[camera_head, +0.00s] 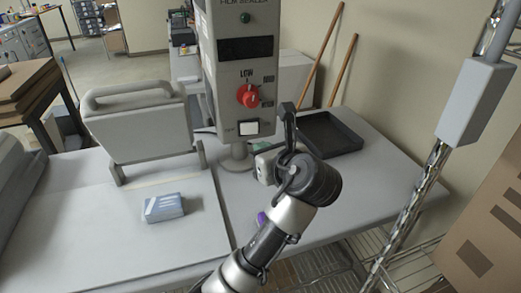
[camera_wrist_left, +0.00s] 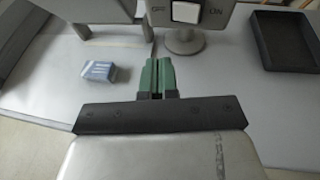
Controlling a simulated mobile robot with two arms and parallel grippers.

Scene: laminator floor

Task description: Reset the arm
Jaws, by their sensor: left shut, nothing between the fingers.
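My left arm comes up from the bottom of the head view. Its gripper (camera_head: 287,115) points up and away, just right of the lower edge of the grey control box (camera_head: 236,60). In the left wrist view the two green fingers (camera_wrist_left: 157,75) are together with nothing between them. The box has a red knob (camera_head: 247,96) by the word LOW and a white rocker switch (camera_head: 248,128). The switch also shows at the top of the left wrist view (camera_wrist_left: 186,12), between OFF and ON. The gripper appears apart from the switch. My right gripper is not in view.
A blue-white pack (camera_head: 163,207) lies on the grey table (camera_head: 200,245) at left, before a grey machine with a handle (camera_head: 138,125). A black tray (camera_head: 331,135) sits behind the gripper.

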